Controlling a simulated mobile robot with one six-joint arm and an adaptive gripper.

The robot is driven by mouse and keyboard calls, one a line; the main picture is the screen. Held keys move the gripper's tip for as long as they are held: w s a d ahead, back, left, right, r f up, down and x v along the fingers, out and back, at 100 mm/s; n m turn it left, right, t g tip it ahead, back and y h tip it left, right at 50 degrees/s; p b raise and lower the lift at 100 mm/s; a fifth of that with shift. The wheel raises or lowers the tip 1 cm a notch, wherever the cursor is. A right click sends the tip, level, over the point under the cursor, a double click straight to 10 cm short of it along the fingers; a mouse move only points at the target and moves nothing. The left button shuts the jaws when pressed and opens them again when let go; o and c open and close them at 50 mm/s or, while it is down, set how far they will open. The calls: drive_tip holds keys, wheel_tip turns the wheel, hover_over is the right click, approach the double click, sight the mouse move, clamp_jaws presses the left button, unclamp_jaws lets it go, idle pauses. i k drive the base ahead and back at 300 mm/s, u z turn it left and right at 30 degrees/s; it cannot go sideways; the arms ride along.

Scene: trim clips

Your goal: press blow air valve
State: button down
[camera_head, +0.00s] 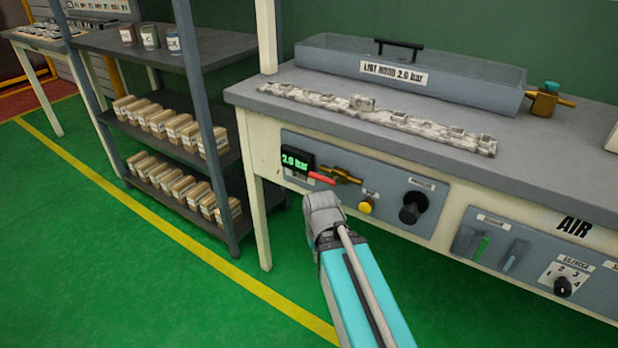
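The control panel (300,150) on the bench front carries a brass valve (345,175) with a red lever (322,178), a yellow push button (365,207) and a black knob (412,207). The small labels are too blurred to read, so I cannot tell which control is the blow air valve. A display (297,160) reads 2.0 bar in green. My gripper (320,203) is in front of the panel, just below the red lever and left of the yellow button. Its fingers are hidden or too small to make out; contact with the panel cannot be told.
A brass fitting (543,103) sits at the hood's right end. A shelf rack (150,45) with boxes stands left. The green floor (130,260) is clear.

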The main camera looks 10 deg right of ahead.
sight(331, 182)
drive_tip(key=u, duration=0.25)
drive_tip(key=k, duration=1.65)
drive_tip(key=z, duration=0.6)
drive_tip(key=i, duration=1)
drive_tip(key=u, duration=0.05)
